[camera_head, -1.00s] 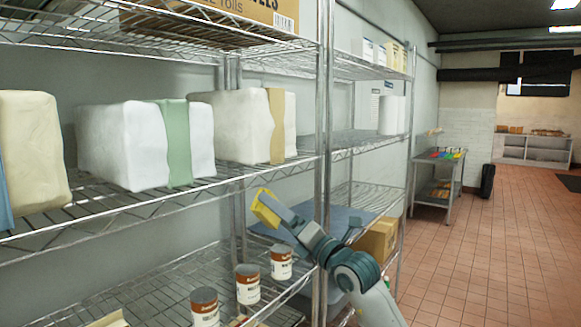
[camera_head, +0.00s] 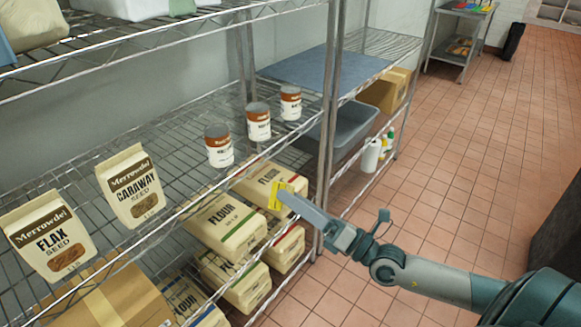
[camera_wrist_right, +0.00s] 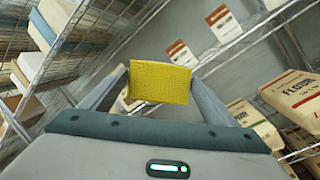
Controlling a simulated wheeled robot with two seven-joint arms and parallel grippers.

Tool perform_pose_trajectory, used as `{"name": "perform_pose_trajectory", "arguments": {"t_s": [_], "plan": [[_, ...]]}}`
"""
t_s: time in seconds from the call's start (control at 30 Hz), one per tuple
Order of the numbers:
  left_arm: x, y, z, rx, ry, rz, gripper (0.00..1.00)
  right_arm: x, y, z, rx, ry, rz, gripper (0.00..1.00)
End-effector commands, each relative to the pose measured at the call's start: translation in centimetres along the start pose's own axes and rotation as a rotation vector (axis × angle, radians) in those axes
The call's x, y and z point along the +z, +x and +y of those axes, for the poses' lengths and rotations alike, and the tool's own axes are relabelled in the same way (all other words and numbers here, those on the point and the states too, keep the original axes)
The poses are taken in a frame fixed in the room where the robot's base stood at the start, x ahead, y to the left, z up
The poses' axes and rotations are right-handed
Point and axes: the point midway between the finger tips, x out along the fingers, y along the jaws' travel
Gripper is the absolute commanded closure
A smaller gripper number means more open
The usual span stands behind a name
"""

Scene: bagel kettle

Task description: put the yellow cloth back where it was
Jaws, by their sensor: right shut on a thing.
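The yellow cloth (camera_head: 276,195) is a small flat yellow piece at the tip of my right gripper (camera_head: 284,197). In the right wrist view the yellow cloth (camera_wrist_right: 160,82) spans between the two fingers of the right gripper (camera_wrist_right: 158,85), which is shut on it. In the head view the gripper and cloth are in front of the flour bags, at the front edge of the wire rack. I cannot tell whether the cloth touches a bag. My left gripper is not in view.
Paper flour bags (camera_head: 228,222) lie stacked on the low shelf. A blue-grey mat (camera_head: 322,68) lies on the right-hand rack above a grey tub (camera_head: 350,130). Spray bottles (camera_head: 372,155) stand nearby. The tiled floor (camera_head: 450,170) is clear.

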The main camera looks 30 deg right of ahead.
Motion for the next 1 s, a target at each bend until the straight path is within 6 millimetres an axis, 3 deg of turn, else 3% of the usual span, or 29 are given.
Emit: {"name": "perform_pose_trajectory", "arguments": {"t_s": [0.2, 0.43, 1.0], "plan": [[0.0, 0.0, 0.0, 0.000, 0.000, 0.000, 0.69, -2.3, -3.1, 0.9, 0.008, 0.006, 0.011, 0.37], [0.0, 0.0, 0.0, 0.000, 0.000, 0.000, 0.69, -4.2, -5.2, 2.0, -0.003, 0.005, -0.008, 0.37], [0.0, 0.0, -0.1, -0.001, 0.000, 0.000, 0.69, -6.3, -5.1, 3.1, -0.106, -0.035, -0.127, 0.37]]}}
